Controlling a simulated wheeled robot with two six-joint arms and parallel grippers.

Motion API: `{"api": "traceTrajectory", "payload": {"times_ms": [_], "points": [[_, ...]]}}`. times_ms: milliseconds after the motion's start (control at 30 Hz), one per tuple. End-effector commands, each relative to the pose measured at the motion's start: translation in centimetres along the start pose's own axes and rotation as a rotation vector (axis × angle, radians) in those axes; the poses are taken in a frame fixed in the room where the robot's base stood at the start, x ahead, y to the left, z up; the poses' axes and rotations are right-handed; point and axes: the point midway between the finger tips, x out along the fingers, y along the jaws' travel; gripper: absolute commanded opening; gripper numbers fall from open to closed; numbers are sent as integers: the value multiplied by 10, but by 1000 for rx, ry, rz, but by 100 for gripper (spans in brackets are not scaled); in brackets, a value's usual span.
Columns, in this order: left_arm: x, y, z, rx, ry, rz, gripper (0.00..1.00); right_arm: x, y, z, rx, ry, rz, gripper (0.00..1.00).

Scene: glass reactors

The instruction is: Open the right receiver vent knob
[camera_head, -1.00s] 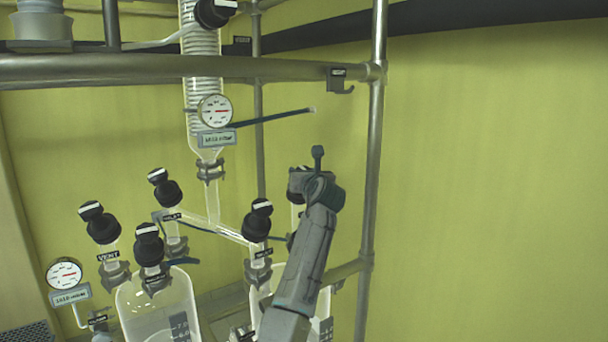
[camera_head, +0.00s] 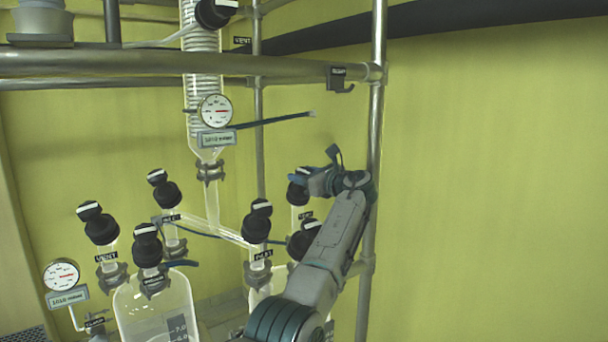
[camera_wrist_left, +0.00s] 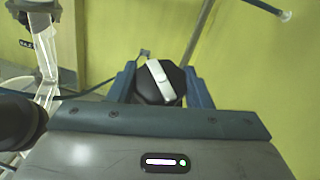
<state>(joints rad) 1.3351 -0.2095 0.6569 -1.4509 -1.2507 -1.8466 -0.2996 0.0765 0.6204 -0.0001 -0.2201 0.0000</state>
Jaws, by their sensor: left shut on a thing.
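A black knob with a white bar (camera_wrist_left: 160,82) sits between the two blue fingers of my left gripper (camera_head: 300,183). The gripper is shut on it. In the wrist view the bar leans from upper left to lower right. In the head view this knob (camera_head: 297,196) is partly hidden by the gripper, at the back of the right receiver. The label below it is too small to read. The right receiver (camera_head: 258,292) is a glass vessel mostly hidden behind my left arm. My right gripper is not in view.
Other black knobs stand close by, one left (camera_head: 257,222) and one in front (camera_head: 303,240) beside my arm. The left receiver (camera_head: 160,310) carries several knobs. A steel post (camera_head: 372,150) rises just right of my wrist. A gauge (camera_head: 215,111) hangs above.

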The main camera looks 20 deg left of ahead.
Motion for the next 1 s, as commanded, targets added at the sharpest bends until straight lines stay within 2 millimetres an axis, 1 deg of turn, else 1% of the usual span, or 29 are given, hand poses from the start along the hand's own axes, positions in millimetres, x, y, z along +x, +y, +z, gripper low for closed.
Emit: {"api": "traceTrajectory", "payload": {"times_ms": [100, 333, 967, 1000], "points": [[0, -1, 2, -18, 2, 39, 22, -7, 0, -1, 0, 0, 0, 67], [0, 0, 0, -49, 3, 91, 22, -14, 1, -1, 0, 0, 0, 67], [0, 0, -2, -64, 4, 115, 22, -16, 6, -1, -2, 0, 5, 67], [0, 0, -2, -64, 4, 115, 51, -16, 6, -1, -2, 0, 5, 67]]}}
